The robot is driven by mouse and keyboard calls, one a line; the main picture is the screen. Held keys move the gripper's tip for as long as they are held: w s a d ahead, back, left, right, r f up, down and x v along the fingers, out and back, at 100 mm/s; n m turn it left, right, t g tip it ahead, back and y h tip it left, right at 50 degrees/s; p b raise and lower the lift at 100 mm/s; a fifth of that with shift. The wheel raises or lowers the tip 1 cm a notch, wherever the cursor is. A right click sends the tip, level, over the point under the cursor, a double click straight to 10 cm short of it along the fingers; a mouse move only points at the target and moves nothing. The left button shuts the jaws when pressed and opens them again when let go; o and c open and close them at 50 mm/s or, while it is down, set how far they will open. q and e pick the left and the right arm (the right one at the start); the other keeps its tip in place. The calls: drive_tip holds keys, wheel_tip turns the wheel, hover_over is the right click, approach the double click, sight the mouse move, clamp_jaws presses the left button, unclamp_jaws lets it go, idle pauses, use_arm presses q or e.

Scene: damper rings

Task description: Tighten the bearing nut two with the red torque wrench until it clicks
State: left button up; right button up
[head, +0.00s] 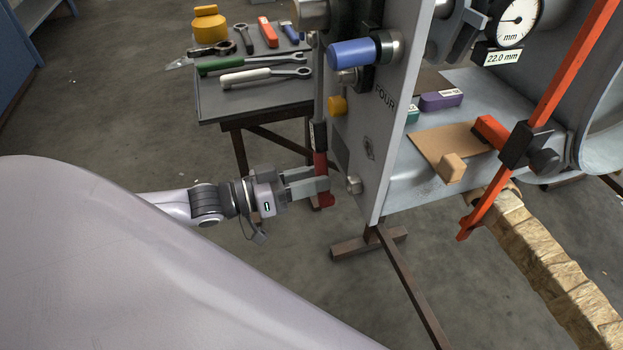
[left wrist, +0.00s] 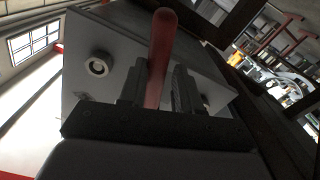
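My left gripper (head: 318,186) is shut on the red handle of the torque wrench (head: 321,162), beside the near edge of the grey upright plate (head: 384,125). The wrench hangs roughly upright, its upper part running up along the plate's edge. In the left wrist view the red handle (left wrist: 162,50) stands between the two fingers (left wrist: 158,92). A small round nut or bolt head (head: 354,185) sits low on the plate, right of the fingertips. A round metal fitting also shows in the left wrist view (left wrist: 98,65). I cannot tell which is bearing nut two. My right gripper is not in view.
A tool table (head: 250,103) at the back left holds wrenches and a yellow container (head: 209,24). A blue cylinder (head: 352,53) juts from the plate. A red-orange clamp bar (head: 560,85) and a dial gauge (head: 513,20) are at right. Floor below the gripper is clear.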

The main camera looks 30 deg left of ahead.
use_arm(q)
drive_tip(key=shift+w+a+f, duration=0.1)
drive_tip(key=shift+w+a, duration=0.05)
drive_tip(key=shift+a, duration=0.05)
drive_tip(key=shift+w+a+f+m+b, duration=0.15)
drive_tip(key=shift+w+a+m+b, duration=0.2)
drive_tip(key=shift+w+a+b, duration=0.15)
drive_tip(key=shift+w+a+f+m+b, duration=0.15)
drive_tip(key=shift+w+a+m+b, duration=0.25)
drive_tip(key=shift+a+b, duration=0.15)
drive_tip(key=shift+w+a, duration=0.2)
drive_tip(key=shift+a, duration=0.05)
idle(0.3)
drive_tip(key=shift+w+a+f+m+b, duration=0.1)
drive_tip(key=shift+w+a+m+b, duration=0.8)
drive_tip(key=shift+a, duration=0.25)
drive_tip(key=shift+w+a+f+b, duration=0.1)
drive_tip(key=shift+w+a+b, duration=0.05)
drive_tip(key=shift+a+b, duration=0.15)
drive_tip(key=shift+n, duration=0.95)
drive_tip(key=shift+s+d+p, duration=0.6)
drive_tip(key=shift+d+p, duration=0.25)
drive_tip(key=shift+p, duration=0.25)
drive_tip(key=shift+s+d+p, duration=0.55)
drive_tip(key=shift+d+p, duration=0.3)
drive_tip(key=shift+p, duration=0.25)
